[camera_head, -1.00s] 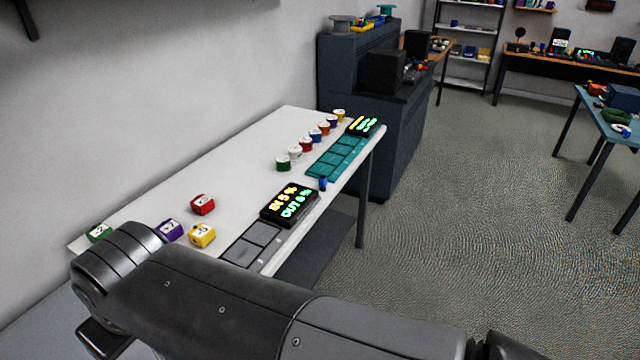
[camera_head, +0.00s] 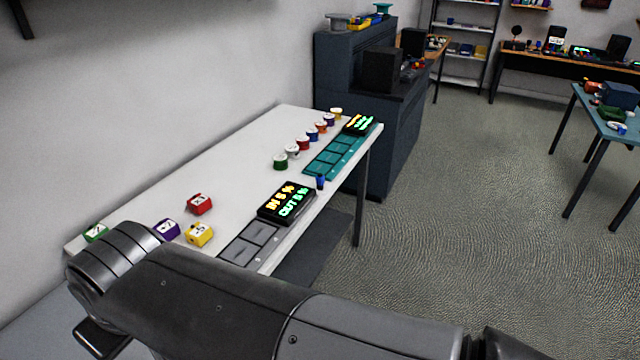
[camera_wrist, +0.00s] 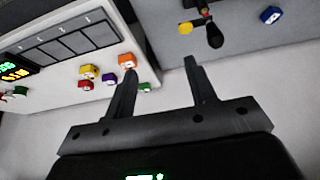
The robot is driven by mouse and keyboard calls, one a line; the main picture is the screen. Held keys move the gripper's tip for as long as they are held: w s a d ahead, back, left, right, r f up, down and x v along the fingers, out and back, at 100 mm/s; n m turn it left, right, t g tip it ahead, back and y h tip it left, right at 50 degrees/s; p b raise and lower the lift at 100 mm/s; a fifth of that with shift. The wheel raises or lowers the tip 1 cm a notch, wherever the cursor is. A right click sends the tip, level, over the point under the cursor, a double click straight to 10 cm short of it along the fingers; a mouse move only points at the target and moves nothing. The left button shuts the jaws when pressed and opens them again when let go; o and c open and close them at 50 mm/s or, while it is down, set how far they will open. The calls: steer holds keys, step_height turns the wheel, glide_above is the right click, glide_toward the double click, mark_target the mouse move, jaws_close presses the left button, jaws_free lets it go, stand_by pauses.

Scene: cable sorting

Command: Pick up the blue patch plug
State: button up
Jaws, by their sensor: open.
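A blue block with a white label (camera_wrist: 271,15), which looks like the blue patch plug, lies at the upper right of the wrist view on a grey surface, apart from the white table. My gripper (camera_wrist: 160,66) is open and empty in the wrist view, with its two dark fingers spread. The blue block is beyond and to the right of the fingers, and nothing touches it. In the head view my arm covers the near area and I cannot make out this block. A small blue upright piece (camera_head: 320,182) stands at the table edge there; I cannot tell what it is.
The white table (camera_head: 150,195) holds red (camera_head: 199,204), yellow (camera_head: 199,234), purple (camera_head: 166,230) and green (camera_head: 96,232) labelled blocks. It also holds a grey numbered tray (camera_head: 250,245), a black display (camera_head: 286,203), a teal tray (camera_head: 340,152) and several coloured spools. An orange block (camera_wrist: 127,60) is near the left finger.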

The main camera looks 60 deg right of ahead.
steer(key=w+d+r+m, duration=0.2)
steer(key=w+d+m, duration=0.6)
steer(key=d+m, duration=0.15)
steer(key=w+d+r+m, duration=0.2)
steer(key=w+d+m, duration=0.5)
steer(key=d+m, duration=0.3)
steer(key=m+g+h, duration=0.3)
steer(key=m+g, duration=0.1)
steer(key=m, duration=2.3)
glide_above(320, 174)
steer(key=s+a, duration=0.1)
steer(key=a, duration=0.1)
step_height(320, 174, down, 18)
steer(key=r, duration=0.1)
steer(key=x, duration=1)
steer(key=shift+a+f, duration=0.15)
steer(key=shift+f, duration=0.1)
